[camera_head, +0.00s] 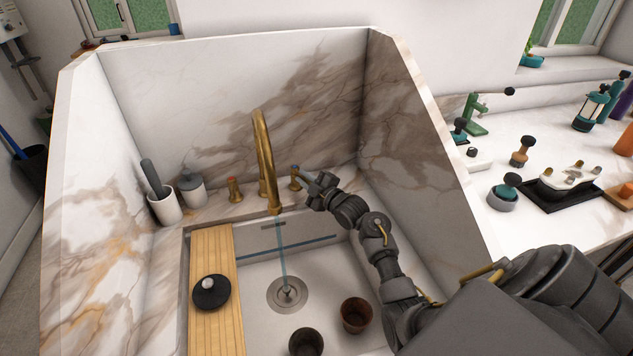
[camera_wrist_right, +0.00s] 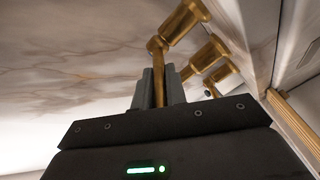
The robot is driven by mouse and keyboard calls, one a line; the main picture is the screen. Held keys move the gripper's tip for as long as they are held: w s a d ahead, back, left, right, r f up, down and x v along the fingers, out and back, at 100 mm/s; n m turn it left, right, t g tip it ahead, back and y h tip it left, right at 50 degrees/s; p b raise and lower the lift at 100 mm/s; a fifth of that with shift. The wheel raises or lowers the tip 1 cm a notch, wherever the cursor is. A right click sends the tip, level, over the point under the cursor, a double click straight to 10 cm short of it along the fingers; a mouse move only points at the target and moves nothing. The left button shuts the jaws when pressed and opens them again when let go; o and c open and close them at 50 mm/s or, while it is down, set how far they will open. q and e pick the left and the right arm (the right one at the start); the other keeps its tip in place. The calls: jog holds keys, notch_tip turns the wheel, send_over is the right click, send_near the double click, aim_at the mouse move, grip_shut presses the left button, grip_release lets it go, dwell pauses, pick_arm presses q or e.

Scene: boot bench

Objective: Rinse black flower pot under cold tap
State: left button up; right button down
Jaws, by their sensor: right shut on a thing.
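My right gripper (camera_head: 304,178) reaches into the sink from the right and is shut at the right brass tap handle (camera_head: 295,182). In the right wrist view my gripper's fingers (camera_wrist_right: 159,88) close around a thin brass lever (camera_wrist_right: 157,62). A thin bluish stream of water (camera_head: 282,245) runs from the tall brass spout (camera_head: 265,160) to the drain (camera_head: 287,294). The black flower pot (camera_head: 306,343) stands in the basin at the bottom of the head view, partly cut off and away from the stream. My left gripper is not in view.
A brown pot (camera_head: 355,315) stands beside the black one. A ribbed wooden board (camera_head: 211,250) with a black round lid-like thing (camera_head: 211,292) spans the basin's left side. The left tap handle (camera_head: 235,190) and two containers (camera_head: 165,207) line the back ledge. High marble walls enclose the sink.

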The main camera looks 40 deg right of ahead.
jog(key=c, duration=1.4)
grip_release()
jog(key=shift+c, duration=0.2)
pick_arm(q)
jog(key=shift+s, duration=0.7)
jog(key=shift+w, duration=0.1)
pick_arm(e)
jog(key=shift+s, duration=0.2)
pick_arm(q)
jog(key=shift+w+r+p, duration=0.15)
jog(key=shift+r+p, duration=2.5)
pick_arm(e)
jog(key=s+d, duration=0.1)
jog(key=s, duration=0.9)
jog(key=shift+s, duration=0.2)
